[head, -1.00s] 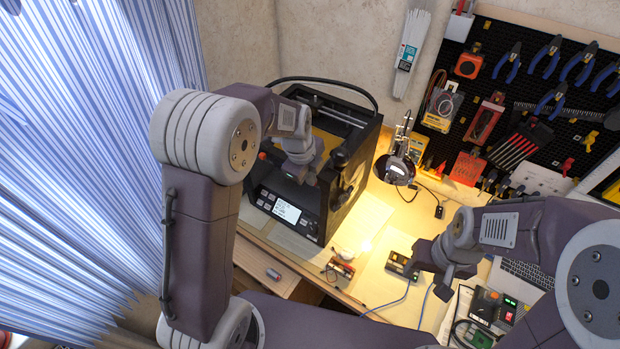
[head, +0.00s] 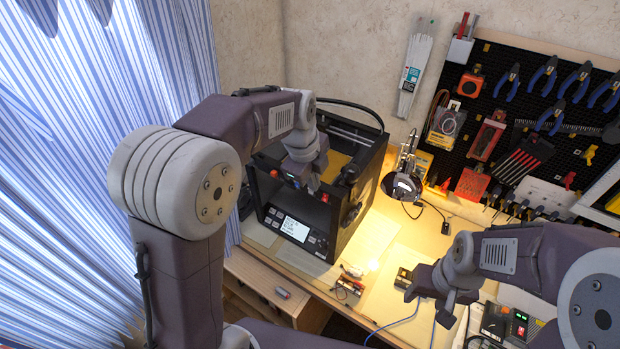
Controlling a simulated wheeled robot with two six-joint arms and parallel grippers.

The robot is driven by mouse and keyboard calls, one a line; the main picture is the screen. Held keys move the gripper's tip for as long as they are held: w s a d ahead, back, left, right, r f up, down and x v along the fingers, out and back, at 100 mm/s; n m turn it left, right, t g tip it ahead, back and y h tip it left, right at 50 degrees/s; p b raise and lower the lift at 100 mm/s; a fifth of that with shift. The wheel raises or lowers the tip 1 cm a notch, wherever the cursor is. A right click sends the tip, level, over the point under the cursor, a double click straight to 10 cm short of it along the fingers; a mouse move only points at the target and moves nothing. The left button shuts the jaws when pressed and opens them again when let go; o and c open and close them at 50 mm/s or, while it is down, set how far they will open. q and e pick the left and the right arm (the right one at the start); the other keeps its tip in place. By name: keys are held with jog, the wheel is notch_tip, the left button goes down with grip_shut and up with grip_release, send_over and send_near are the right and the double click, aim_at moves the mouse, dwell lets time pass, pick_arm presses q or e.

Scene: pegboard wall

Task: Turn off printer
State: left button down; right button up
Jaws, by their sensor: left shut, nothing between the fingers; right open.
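The printer (head: 338,222) is a black box-shaped 3D printer on the desk at the centre. Its front panel carries a lit white display (head: 295,229) with buttons on both sides. My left gripper (head: 308,186) is shut and empty, in front of the printer's upper front opening and above the panel. It hides part of the printer's inside. I cannot tell whether it touches the printer. My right gripper (head: 430,315) is open and empty over the desk at the lower right, apart from the printer.
A desk lamp (head: 403,185) stands right of the printer. A pegboard (head: 500,90) with pliers and other tools hangs behind. Small devices (head: 350,283) and cables lie on the desk (head: 385,265) front. A striped curtain (head: 60,130) fills the left side.

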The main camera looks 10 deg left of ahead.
pick_arm(q)
jog(key=r+g+b, duration=0.1)
jog(key=b, duration=0.5)
jog(key=shift+s+a, duration=0.3)
jog(key=shift+a, duration=0.05)
pick_arm(e)
notch_tip(320, 180, down, 7)
jog(key=shift+r, duration=0.2)
pick_arm(q)
jog(key=shift+d+f, duration=0.1)
